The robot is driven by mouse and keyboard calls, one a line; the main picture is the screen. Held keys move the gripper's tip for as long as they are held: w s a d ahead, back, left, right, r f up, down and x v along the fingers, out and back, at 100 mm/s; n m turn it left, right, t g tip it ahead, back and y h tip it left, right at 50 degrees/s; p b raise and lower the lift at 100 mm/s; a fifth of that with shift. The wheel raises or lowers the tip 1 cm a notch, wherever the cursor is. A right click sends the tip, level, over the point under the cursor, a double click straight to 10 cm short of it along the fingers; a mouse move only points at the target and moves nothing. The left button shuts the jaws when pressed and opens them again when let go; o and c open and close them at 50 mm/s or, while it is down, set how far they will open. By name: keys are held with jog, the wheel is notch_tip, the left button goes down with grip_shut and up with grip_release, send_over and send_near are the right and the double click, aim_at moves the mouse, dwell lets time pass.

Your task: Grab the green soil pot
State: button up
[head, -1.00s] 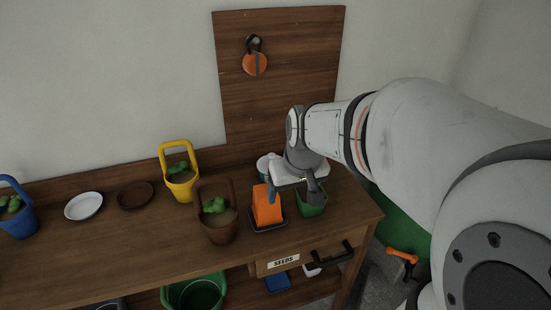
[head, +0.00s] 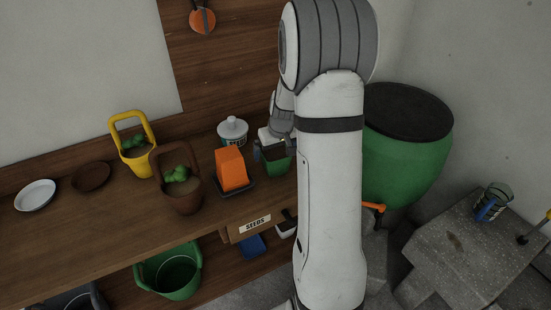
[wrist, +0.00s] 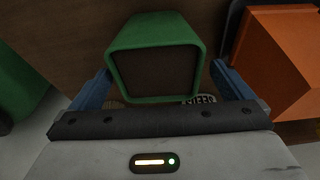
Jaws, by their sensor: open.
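The green soil pot (head: 277,167) stands on the wooden bench near its right end, partly hidden by my arm in the head view. In the wrist view the green pot (wrist: 155,96), square-rimmed and filled with dark soil, sits between the two blue fingers. My gripper (wrist: 162,88) is open around the pot. The left finger is very close to the pot's side, and a small gap shows on the right. In the head view my gripper (head: 268,150) is at the pot, mostly hidden behind the arm.
An orange block (head: 231,168) in a dark tray stands close left of the pot. A white lidded jar (head: 232,133) stands behind. Brown (head: 178,193) and yellow (head: 135,150) handled pots are farther left. A green barrel (head: 402,160) stands right of the bench.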

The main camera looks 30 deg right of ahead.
jog(key=shift+p+x, duration=0.3)
jog(key=shift+x, duration=1.7)
jog(key=shift+c, duration=0.2)
jog(key=shift+d, duration=0.15)
jog(key=c, duration=1.2)
